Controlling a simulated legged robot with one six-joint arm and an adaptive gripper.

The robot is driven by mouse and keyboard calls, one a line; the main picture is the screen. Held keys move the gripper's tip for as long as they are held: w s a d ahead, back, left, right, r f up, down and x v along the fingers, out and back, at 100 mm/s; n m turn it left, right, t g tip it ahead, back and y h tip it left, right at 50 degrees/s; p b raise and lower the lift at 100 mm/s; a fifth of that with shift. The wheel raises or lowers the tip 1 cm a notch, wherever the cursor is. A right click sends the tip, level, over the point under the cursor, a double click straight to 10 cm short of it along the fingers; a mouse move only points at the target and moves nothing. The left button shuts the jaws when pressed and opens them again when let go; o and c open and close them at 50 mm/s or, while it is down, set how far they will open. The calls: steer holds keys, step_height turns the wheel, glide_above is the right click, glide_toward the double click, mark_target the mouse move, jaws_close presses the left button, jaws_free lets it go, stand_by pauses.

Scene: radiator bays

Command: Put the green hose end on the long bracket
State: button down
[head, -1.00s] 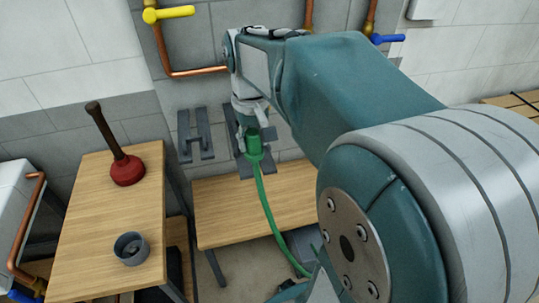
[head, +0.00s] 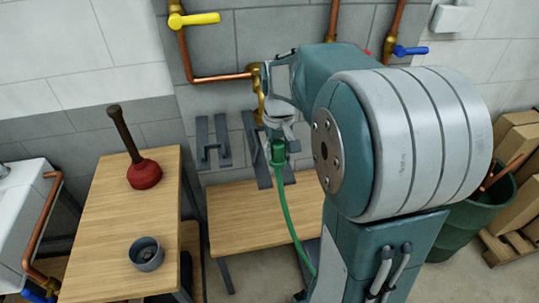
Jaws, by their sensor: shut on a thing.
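The green hose end (head: 278,152) is in my gripper (head: 276,140), which is shut on it in the head view. The green hose (head: 287,215) hangs from it down past the low bench. A long dark bracket (head: 256,150) on the wall is just behind and left of the hose end. My gripper and the hose end cover part of this bracket, so I cannot tell whether they touch. A shorter H-shaped dark bracket (head: 213,143) is on the wall to the left.
A wooden table (head: 100,235) at left holds a red plunger (head: 144,174) and a grey cup (head: 146,254). A low wooden bench (head: 240,213) stands below the brackets. Copper pipes with a yellow-handled valve (head: 195,18) run above. A green bin (head: 470,215) and cardboard boxes (head: 515,190) are at right.

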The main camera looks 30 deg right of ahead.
mark_target(274, 152)
steer(key=w+f, duration=0.2)
steer(key=f, duration=0.1)
steer(key=shift+w+d+f, duration=0.2)
steer(key=shift+w+d, duration=0.15)
steer(key=shift+w, duration=0.05)
steer(key=shift+w+f, duration=0.1)
steer(key=shift+f, duration=1.5)
steer(key=shift+c, duration=1.3)
jaws_free()
steer(key=shift+f, duration=0.1)
step_height(274, 152, up, 12)
